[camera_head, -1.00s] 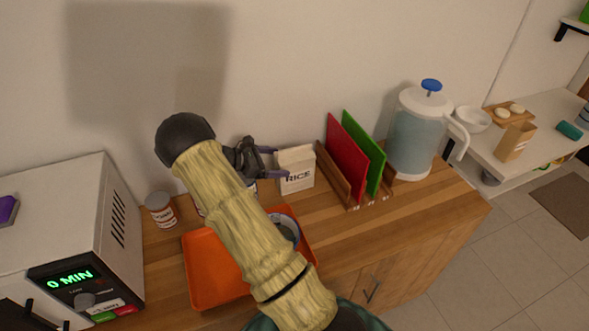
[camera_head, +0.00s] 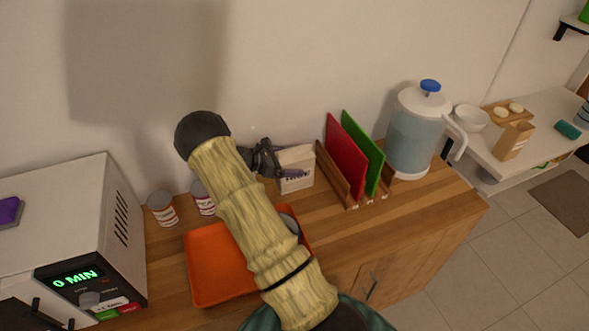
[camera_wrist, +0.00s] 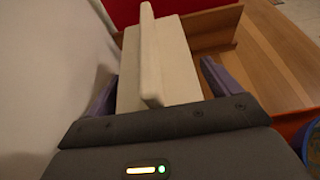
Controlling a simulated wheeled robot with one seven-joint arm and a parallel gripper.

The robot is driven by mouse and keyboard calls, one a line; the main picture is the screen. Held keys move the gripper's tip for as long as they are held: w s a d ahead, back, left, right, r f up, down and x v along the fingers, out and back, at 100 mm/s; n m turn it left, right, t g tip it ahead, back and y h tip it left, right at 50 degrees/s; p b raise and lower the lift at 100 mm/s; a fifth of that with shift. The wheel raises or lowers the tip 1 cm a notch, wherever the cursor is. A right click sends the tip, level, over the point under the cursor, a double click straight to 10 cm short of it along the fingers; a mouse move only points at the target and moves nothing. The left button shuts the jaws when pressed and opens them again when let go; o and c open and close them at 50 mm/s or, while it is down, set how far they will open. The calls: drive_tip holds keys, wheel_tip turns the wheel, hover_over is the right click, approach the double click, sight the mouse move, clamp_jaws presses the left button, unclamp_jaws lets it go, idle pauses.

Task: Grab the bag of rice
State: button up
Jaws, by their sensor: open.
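The bag of rice (camera_head: 297,181) is a small cream packet standing upright on the wooden counter near the wall, left of the cutting-board rack. My gripper (camera_head: 288,159) is at the bag, its purple fingers reaching along either side. One finger crosses the front of the bag and partly covers its lettering. In the wrist view the bag (camera_wrist: 176,62) stands between the two spread fingers of my gripper (camera_wrist: 158,88), with its folded top ridge toward the camera. The fingers are open; I cannot tell whether either touches the bag.
A rack holds red (camera_head: 346,155) and green (camera_head: 362,150) boards just right of the bag. A water pitcher (camera_head: 411,137) stands farther right. An orange tray (camera_head: 213,273) lies under my arm. Two cans (camera_head: 162,208) and a microwave (camera_head: 105,225) are at left. The front right counter is clear.

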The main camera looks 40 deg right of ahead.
drive_tip(key=shift+c, duration=0.2)
drive_tip(key=shift+r, duration=0.1)
drive_tip(key=c, duration=1.7)
